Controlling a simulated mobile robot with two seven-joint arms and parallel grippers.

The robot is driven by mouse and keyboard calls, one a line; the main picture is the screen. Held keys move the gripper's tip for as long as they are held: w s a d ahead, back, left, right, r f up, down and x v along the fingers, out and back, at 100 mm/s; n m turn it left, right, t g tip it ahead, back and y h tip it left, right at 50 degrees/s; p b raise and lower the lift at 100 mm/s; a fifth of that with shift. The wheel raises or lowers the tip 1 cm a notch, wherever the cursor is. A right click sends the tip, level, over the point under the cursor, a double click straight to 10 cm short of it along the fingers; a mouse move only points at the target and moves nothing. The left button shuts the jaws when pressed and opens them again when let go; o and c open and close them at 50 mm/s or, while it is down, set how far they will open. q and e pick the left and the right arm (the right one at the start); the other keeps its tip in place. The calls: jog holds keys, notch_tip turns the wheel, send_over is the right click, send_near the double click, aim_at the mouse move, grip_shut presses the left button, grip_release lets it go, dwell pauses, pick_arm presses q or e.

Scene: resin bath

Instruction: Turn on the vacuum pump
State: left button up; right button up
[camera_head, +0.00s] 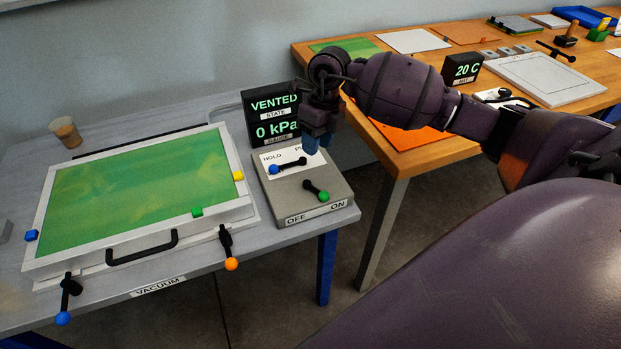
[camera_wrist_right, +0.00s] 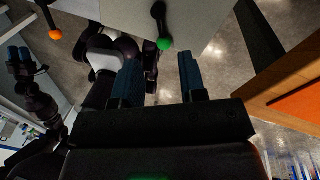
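The grey control box (camera_head: 275,205) stands on the bench, with OFF and ON labels along its front edge. Its black lever with a green knob (camera_head: 323,196) points toward the front right; the knob also shows in the right wrist view (camera_wrist_right: 164,44). A second lever with a blue knob (camera_head: 274,169) lies by the HOLD label, pointing left. The dark display (camera_head: 272,117) reads VENTED and 0 kPa. My right gripper (camera_head: 317,142) hangs above the box's back, apart from the green knob, its fingers parted and empty in the wrist view (camera_wrist_right: 160,82). My left gripper (camera_wrist_right: 20,56) shows small there; its opening is unclear.
Left of the box is a framed green panel (camera_head: 237,207) with a black handle and levers with orange (camera_head: 231,264) and blue (camera_head: 63,318) knobs. A small cup (camera_head: 65,131) stands behind it. A wooden table (camera_head: 420,166) with a 20 C display (camera_head: 462,68) is at right.

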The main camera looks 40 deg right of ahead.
aim_at(310, 185)
jog(key=f, duration=0.3)
jog(key=a+f, duration=0.1)
jog(key=f, duration=0.2)
jog(key=a+f+b, duration=0.1)
jog(key=f, duration=0.2)
jog(key=shift+s+f, duration=0.25)
jog(key=shift+f, duration=0.55)
